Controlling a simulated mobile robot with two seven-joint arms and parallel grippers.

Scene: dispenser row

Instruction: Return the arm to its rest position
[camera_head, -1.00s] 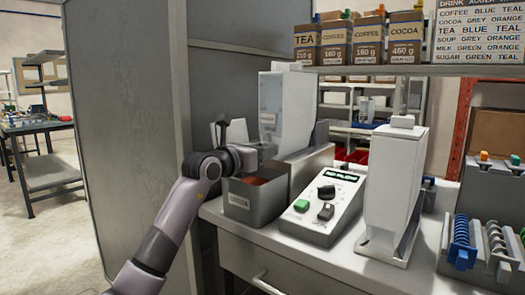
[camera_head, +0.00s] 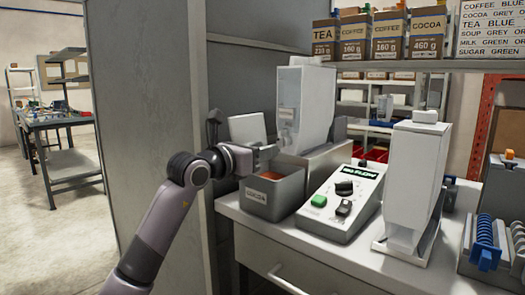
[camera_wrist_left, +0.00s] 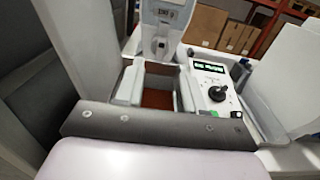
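My left arm comes in from the left in the head view. Its gripper (camera_head: 262,154) is at the upper left edge of the grey cocoa bin (camera_head: 262,203), in front of the left dispenser. In the left wrist view two pale fingers stand apart above the bin's brown contents (camera_wrist_left: 157,88), with nothing visible between them, so the gripper looks open. The fingertips are small and partly hidden in the head view. My right gripper is in neither view.
A tall white dispenser (camera_head: 305,105) stands behind the bin. A control box (camera_head: 340,203) with a lit green display and another white dispenser (camera_head: 415,180) stand to the right. A grey panel (camera_head: 145,120) rises left of the arm. Open floor lies farther left.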

